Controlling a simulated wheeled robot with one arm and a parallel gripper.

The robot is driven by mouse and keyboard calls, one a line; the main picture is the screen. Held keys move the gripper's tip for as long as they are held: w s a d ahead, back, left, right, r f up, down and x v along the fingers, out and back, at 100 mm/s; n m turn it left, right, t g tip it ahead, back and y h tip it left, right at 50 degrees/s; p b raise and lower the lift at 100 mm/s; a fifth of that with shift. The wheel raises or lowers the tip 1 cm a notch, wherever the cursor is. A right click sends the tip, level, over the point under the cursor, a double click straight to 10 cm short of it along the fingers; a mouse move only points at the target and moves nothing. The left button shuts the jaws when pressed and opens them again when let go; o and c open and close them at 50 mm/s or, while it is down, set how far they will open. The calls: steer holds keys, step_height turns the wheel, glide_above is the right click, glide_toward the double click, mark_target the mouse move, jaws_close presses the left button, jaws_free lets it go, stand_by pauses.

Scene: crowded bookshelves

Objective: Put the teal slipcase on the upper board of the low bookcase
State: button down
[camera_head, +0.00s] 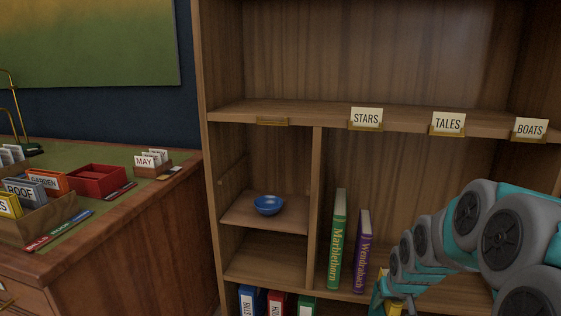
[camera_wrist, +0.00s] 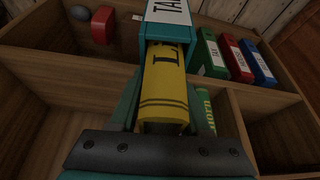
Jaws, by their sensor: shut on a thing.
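The teal slipcase (camera_wrist: 142,38) has a white label that begins "TA" and is at the top middle of the wrist view. A yellow book (camera_wrist: 163,90) with dark bands sticks out of it towards my gripper. In the head view my gripper (camera_head: 388,303) is low in front of the bookcase, partly cut off by the frame. The bookcase's upper board (camera_head: 290,111) is above it, with labels STARS, TALES and BOATS on its edge.
A green book (camera_head: 338,240) and a purple book (camera_head: 362,252) stand close left of my gripper. A blue bowl (camera_head: 268,205) sits in the left compartment. Binders (camera_head: 275,303) stand below. The upper board looks empty. A desk (camera_head: 130,215) with card boxes is at the left.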

steer(key=w+a+f, duration=0.2)
steer(key=a, duration=0.4)
steer(key=w+a+f+n, duration=0.1)
steer(key=w+a+f, duration=0.1)
steer(key=a, duration=0.4)
steer(key=shift+w+f, duration=0.35)
steer(key=shift+w, duration=0.1)
